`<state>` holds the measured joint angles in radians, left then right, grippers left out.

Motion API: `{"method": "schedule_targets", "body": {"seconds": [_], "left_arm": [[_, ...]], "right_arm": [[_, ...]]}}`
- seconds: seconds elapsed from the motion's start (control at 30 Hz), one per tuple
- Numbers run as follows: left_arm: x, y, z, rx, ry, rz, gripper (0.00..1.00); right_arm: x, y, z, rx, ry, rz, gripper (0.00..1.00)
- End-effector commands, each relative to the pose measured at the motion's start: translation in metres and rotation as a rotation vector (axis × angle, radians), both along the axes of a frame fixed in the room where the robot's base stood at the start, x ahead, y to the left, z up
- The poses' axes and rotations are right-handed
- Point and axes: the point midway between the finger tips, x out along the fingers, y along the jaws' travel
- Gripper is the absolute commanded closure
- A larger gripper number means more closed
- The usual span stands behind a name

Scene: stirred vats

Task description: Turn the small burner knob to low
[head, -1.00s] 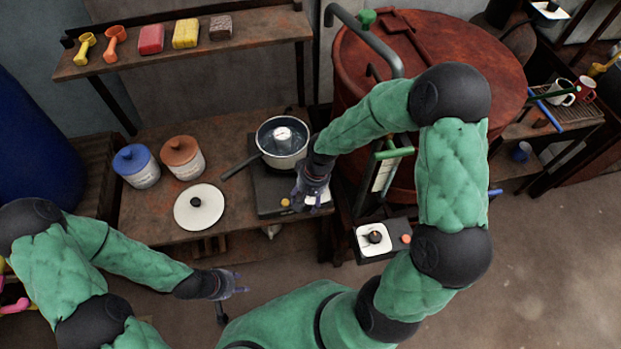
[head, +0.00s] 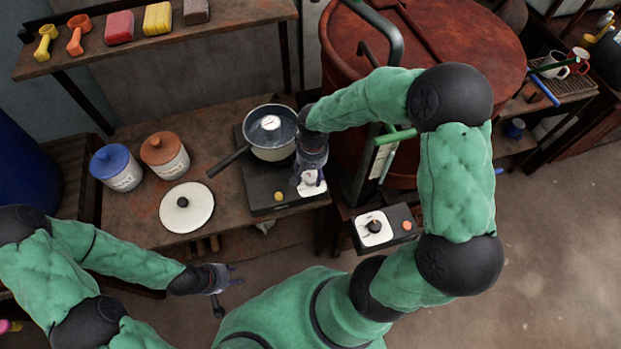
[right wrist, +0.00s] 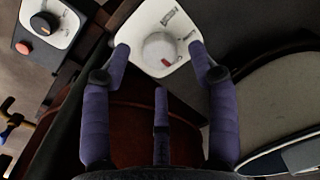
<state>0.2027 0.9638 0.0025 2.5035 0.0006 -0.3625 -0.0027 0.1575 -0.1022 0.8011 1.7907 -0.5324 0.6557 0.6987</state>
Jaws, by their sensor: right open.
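The small burner (head: 262,196) is a dark plate on the workbench with a saucepan (head: 272,150) on it. In the head view, the right gripper (head: 311,182) covers most of the knob. My left gripper (head: 230,280) hangs empty in front of the bench; its fingers look spread.
A second control box (head: 388,228) with a black knob and orange button stands right of the burner, beside the big red vat (head: 345,90). A white lid (head: 187,207), a blue-lidded jar (head: 116,167) and a brown-lidded jar (head: 165,155) stand left on the bench.

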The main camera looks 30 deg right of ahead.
Motion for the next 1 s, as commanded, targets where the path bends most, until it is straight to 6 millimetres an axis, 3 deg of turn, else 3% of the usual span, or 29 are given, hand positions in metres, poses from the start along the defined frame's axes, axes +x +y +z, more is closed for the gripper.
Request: {"method": "schedule_targets", "body": {"seconds": [0.03,0.2,0.6,0.67,0.8,1.0], "left_arm": [[0.000,0.000,-0.005,0.000,0.000,0.000,0.60],[0.000,0.000,-0.011,0.000,0.000,0.000,0.60],[0.000,0.000,-0.011,0.000,0.000,0.000,0.60],[0.000,0.000,-0.011,0.000,0.000,0.000,0.60],[0.000,0.000,-0.011,0.000,0.000,0.000,0.60],[0.000,0.000,-0.011,0.000,0.000,0.000,0.60]], "right_arm": [[-0.001,0.000,-0.011,0.000,0.003,0.001,0.40],[0.000,0.001,-0.026,0.000,0.001,0.001,0.40],[0.000,0.001,-0.032,0.000,0.001,0.001,0.40],[0.000,0.001,-0.032,0.000,0.001,0.001,0.54],[0.000,0.001,-0.032,0.001,0.000,0.001,0.94],[0.000,0.001,-0.032,0.001,-0.001,0.004,0.96]]}}
